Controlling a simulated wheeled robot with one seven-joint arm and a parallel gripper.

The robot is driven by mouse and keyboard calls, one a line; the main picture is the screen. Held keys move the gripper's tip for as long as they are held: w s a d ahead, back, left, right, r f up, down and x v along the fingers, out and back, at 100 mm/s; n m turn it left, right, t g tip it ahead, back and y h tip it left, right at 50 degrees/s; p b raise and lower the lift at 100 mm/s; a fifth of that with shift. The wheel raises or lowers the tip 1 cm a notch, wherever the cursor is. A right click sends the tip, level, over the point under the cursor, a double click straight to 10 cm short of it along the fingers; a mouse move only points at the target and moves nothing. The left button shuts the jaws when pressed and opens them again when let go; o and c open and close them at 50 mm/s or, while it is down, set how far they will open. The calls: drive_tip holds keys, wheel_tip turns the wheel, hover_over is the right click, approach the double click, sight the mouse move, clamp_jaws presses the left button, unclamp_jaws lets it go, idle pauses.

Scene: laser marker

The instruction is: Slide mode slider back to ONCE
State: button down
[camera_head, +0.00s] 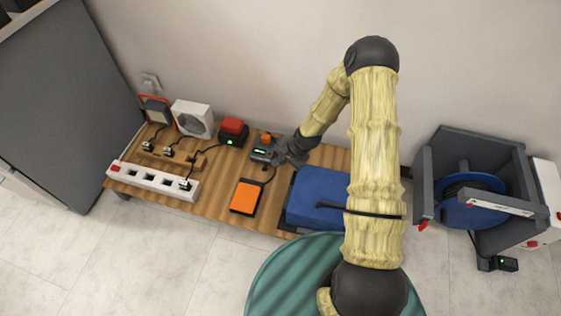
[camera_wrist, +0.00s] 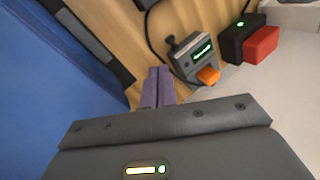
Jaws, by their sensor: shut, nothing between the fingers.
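A small dark grey control box (camera_head: 261,154) with a lit green display stands on the wooden table, left of my gripper. In the wrist view the box (camera_wrist: 186,62) shows the display, an orange part (camera_wrist: 208,76) and a dark knob-like piece (camera_wrist: 173,43) at its edge. I cannot tell for certain which piece is the mode slider, and its label is unreadable. My gripper (camera_wrist: 158,85) is shut and empty, its purple fingertips close beside the box. Whether they touch it is unclear. In the head view my gripper (camera_head: 280,156) is partly blurred against the box.
A black-and-red device (camera_head: 232,131) with a green light stands left of the box. An orange pedal (camera_head: 245,196) lies in front, a blue case (camera_head: 318,196) to the right. A power strip (camera_head: 152,181) lies at left. Cables cross the wooden table (camera_head: 215,190); the wall is behind.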

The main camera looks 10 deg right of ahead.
drive_tip(key=b, duration=0.6)
approach(267, 169)
drive_tip(key=x, duration=0.5)
drive_tip(key=shift+s+d+f, duration=0.15)
drive_tip(key=shift+s+f, duration=0.05)
drive_tip(key=shift+s, duration=0.15)
drive_tip(key=shift+w+a+f+b, duration=0.35)
drive_tip(key=shift+a+f+b, duration=0.05)
drive_tip(key=shift+w+a, duration=0.1)
drive_tip(key=shift+w, duration=0.1)
